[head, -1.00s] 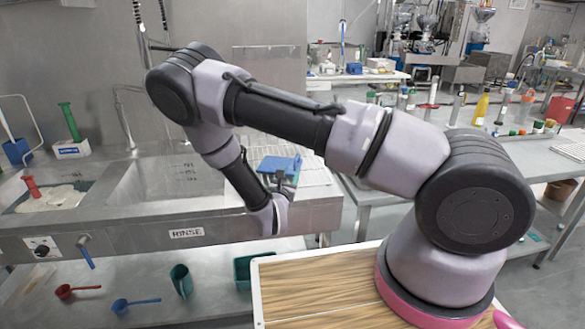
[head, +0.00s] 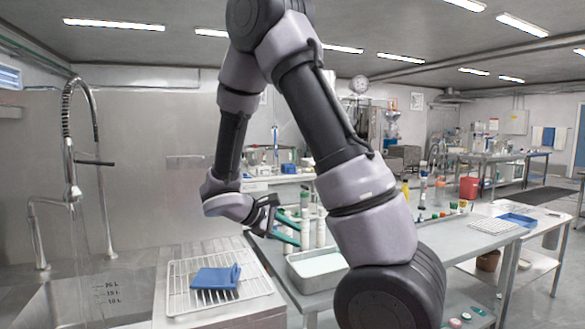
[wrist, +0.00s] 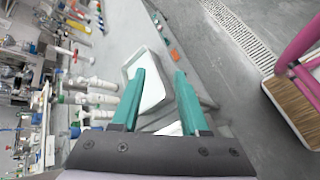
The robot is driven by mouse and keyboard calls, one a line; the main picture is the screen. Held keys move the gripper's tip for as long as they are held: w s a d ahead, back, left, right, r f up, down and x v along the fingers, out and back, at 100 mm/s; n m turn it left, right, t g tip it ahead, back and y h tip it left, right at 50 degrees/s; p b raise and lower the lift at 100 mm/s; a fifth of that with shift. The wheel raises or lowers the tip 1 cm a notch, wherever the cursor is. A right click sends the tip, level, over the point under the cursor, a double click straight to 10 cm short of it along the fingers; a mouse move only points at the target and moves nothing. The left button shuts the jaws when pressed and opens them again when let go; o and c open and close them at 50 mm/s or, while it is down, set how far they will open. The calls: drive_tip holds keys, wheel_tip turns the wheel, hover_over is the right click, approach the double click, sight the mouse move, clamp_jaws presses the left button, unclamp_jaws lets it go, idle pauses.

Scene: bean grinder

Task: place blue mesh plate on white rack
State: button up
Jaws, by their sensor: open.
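A blue plate-like piece (head: 214,278) with a raised part at its right lies on a white wire rack (head: 180,303) beside the sink, in the head view. Its mesh is too small to make out. My gripper (head: 287,229) is up and to the right of that rack, apart from the blue piece. Its teal fingers are open with nothing between them, as the wrist view (wrist: 160,72) also shows. Another flat blue piece (head: 517,220) lies on the right-hand table, close to a second white wire rack (head: 494,226).
A shallow metal tray (head: 318,266) with a white inside stands on the table below my gripper. It also shows in the wrist view (wrist: 151,95). Several bottles stand behind it. The sink (head: 85,300) and its tall faucet (head: 70,130) are at left.

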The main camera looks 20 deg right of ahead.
drive_tip(key=s+a+r+m+t+y, duration=0.3)
drive_tip(key=s+r+m+y, duration=0.3)
drive_tip(key=r, duration=0.4)
drive_tip(key=s+a+r+m+t+y, duration=0.3)
drive_tip(key=s+r+m+y, duration=0.4)
drive_tip(key=r, duration=0.3)
drive_tip(key=shift+s+r, duration=0.35)
drive_tip(key=shift+s, duration=0.4)
